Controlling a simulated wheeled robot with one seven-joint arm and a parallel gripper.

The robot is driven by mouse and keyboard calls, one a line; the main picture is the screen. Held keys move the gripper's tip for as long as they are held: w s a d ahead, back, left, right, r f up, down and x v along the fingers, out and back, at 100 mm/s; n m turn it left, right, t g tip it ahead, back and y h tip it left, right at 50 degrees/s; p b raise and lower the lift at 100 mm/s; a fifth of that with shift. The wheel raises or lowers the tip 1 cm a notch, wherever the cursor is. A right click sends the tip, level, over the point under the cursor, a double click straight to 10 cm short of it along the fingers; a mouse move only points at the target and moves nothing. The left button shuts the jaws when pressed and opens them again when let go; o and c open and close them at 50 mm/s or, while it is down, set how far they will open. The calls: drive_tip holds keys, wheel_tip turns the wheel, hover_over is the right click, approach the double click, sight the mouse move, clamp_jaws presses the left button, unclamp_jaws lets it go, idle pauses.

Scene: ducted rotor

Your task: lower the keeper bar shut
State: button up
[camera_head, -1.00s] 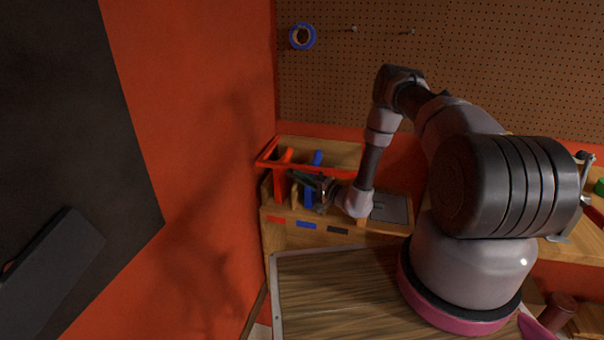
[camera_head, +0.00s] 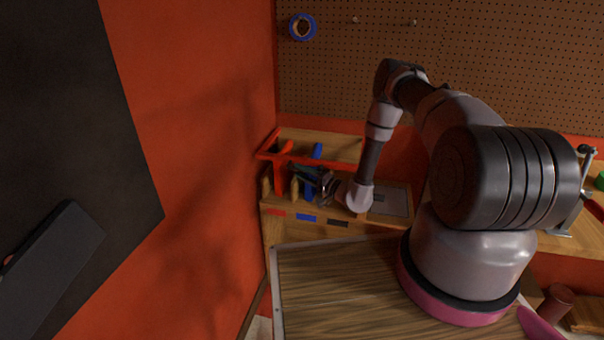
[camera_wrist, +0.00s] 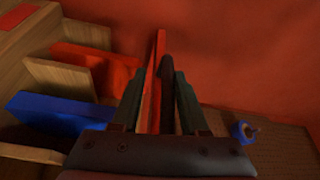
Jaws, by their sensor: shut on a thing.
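The red keeper bar (camera_head: 268,145) runs over the top of a wooden slotted rack (camera_head: 353,229) at the left end of the bench. In the wrist view the bar (camera_wrist: 157,70) shows as a thin red strip between the fingers, with a dark rounded piece beside it. My gripper (camera_head: 300,172) reaches in from the right and is shut on the bar; its fingers also show in the wrist view (camera_wrist: 157,105). The bar is above the rack's slots. The exact contact is partly hidden by the fingers.
The orange wall (camera_head: 200,150) is close on the left. A pegboard (camera_head: 450,60) with a blue tape roll (camera_head: 302,27) is behind. A grey plate (camera_head: 391,200) lies right of the rack.

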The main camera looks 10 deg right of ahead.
drive_tip(key=v, duration=1)
drive_tip(key=shift+s+d, duration=0.25)
drive_tip(key=shift+d, duration=0.05)
drive_tip(key=s+a+r+n+g, duration=0.2)
drive_tip(key=r+n+g, duration=0.15)
drive_tip(key=r, duration=0.65)
drive_tip(key=s+a+r+n+g+y, duration=0.1)
drive_tip(key=s+a+r+n+g, duration=0.3)
drive_tip(key=r, duration=0.6)
drive_tip(key=s+r+g, duration=0.1)
drive_tip(key=r+g, duration=0.5)
drive_tip(key=r, duration=0.4)
drive_tip(key=s+d+r+m+t+h, duration=0.2)
drive_tip(key=s+d+r+h, duration=0.3)
drive_tip(key=s+r, duration=0.5)
drive_tip(key=s+d+r+m+t+h, duration=0.2)
drive_tip(key=s+d+r+t+h, duration=0.3)
drive_tip(key=s+r, duration=0.6)
drive_tip(key=shift+m+h, duration=0.35)
drive_tip(key=shift+h, duration=0.75)
